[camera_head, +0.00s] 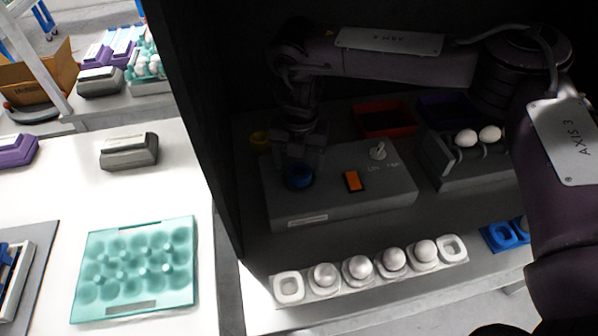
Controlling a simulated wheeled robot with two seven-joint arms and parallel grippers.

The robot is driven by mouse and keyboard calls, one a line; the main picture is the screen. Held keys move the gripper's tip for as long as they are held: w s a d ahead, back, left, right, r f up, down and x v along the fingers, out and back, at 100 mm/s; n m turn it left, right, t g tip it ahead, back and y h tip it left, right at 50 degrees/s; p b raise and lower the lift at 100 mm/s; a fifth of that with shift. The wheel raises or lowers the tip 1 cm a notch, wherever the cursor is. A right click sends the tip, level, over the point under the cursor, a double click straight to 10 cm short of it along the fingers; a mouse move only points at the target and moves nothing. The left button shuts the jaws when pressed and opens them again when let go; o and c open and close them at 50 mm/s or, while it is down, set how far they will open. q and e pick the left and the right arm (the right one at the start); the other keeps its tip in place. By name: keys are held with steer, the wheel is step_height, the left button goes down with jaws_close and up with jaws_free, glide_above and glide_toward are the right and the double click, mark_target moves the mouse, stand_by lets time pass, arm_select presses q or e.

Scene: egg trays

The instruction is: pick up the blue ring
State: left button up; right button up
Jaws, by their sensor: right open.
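The blue ring (299,178) sits on the left part of a grey box-like device (340,205) inside the dark cabinet. My right gripper (299,165) points down right over the ring, its fingers open. The fingertips are close to the ring, but the shade hides whether they touch it or stand around it. My right arm reaches in from the right and across the back. My left gripper does not show.
The device also carries an orange switch (353,181) and a pale knob (377,151). A white egg strip (289,287) lies in front. A grey holder with white eggs (447,175) stands right. A dark wall (192,110) separates the left table with its teal tray (187,287).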

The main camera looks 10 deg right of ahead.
steer(key=shift+f, duration=1.15)
steer(key=c, duration=1)
steer(key=shift+c, duration=0.2)
steer(key=shift+r, duration=0.15)
